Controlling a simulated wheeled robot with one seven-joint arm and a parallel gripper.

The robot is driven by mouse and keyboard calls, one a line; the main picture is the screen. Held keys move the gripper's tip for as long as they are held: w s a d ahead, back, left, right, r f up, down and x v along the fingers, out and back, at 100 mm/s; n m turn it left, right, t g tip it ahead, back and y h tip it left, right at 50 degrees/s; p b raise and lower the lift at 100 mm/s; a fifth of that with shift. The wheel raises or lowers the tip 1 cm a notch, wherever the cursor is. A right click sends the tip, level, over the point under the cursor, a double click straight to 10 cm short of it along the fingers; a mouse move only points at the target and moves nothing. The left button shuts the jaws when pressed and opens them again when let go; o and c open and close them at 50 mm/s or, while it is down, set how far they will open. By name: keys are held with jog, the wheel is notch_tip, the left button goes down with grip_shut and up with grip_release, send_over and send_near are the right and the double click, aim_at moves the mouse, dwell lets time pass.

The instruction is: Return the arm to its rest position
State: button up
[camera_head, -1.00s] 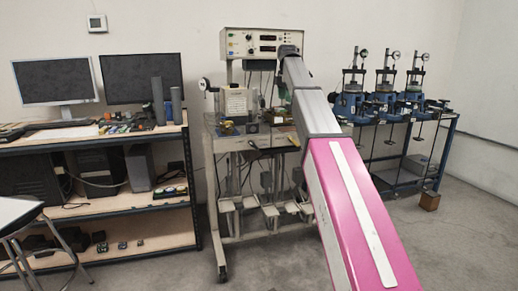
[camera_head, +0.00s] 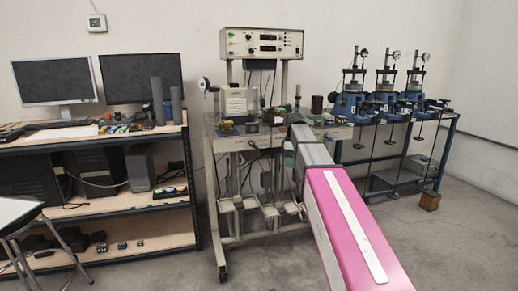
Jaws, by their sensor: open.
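My arm reaches from the bottom right up towards the middle of the head view, with a pink link nearest and a grey link beyond it. The grey link's far end overlaps the front of the wheeled metal workbench (camera_head: 228,143). A dark joint tops that end, and a small greenish part of my arm shows just below it. I cannot make out my gripper or its fingers; they seem hidden behind the arm. No held object shows.
A cream instrument box (camera_head: 262,42) stands above the workbench. A blue-framed stand (camera_head: 445,150) with dial-gauge devices is on the right. A small brown block (camera_head: 430,201) lies on the floor.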

jog(key=s+d+f+m, duration=0.2)
jog(key=s+f+m, duration=0.4)
jog(key=s+f, duration=0.7)
jog(key=s+d+f+m, duration=0.2)
jog(key=s+f+m, duration=0.5)
jog(key=s+f, duration=0.5)
notch_tip(320, 180, down, 5)
jog(key=shift+s+d+f, duration=0.1)
jog(key=shift+s+d, duration=0.05)
jog(key=shift+s, duration=0.2)
